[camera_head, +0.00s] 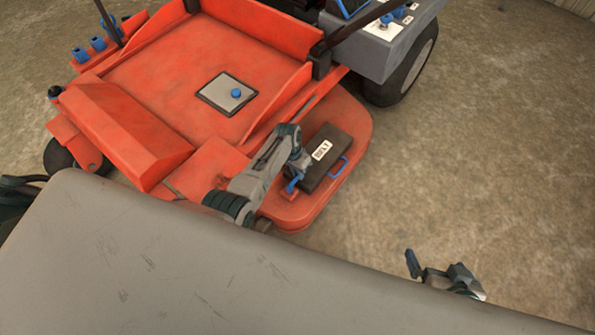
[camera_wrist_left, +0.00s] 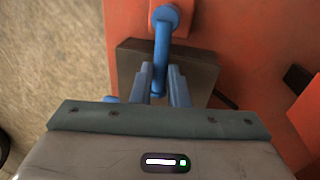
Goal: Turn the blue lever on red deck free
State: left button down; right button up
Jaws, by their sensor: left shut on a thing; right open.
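The blue lever (camera_head: 291,187) sits at the near left edge of a dark box on the red deck (camera_head: 300,213). In the left wrist view the lever (camera_wrist_left: 162,50) runs from a round pivot on a red block down between my fingers. My left gripper (camera_head: 297,170) is shut on the lever; its two blue fingers (camera_wrist_left: 160,88) lie on either side of it. The gripper hides part of the lever in the head view. My right gripper (camera_head: 436,270) is open and empty, low at the right, apart from the deck.
The dark box (camera_head: 334,168) has a white label and a blue handle (camera_head: 341,167). A panel with a blue knob (camera_head: 236,93) lies on the mower's red floor. A grey console (camera_head: 385,45) and wheel stand behind. Bare ground is open at the right.

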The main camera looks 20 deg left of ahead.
pick_arm(q)
jog(key=shift+a+r+n+p, duration=0.2)
jog(key=shift+a+n+p, duration=0.2)
jog(key=shift+n+p, duration=0.3)
jog(key=shift+a+n+t+p, duration=0.25)
jog(key=shift+n+t+p, duration=0.05)
jog(key=shift+n, duration=0.2)
jog(key=shift+a+f+n+p, duration=0.2)
jog(key=shift+a+n+p, duration=0.15)
jog(key=shift+n, duration=0.65)
pick_arm(e)
jog(key=d+r+g, duration=0.1)
jog(key=s+d+g+h, duration=0.1)
jog(key=shift+s+r+n+g, duration=0.25)
jog(key=shift+r+n+g, duration=0.05)
jog(key=shift+r, duration=0.1)
pick_arm(q)
jog(key=c, duration=1.4)
grip_release()
jog(key=shift+w, duration=0.1)
pick_arm(e)
jog(key=shift+a+f, duration=0.1)
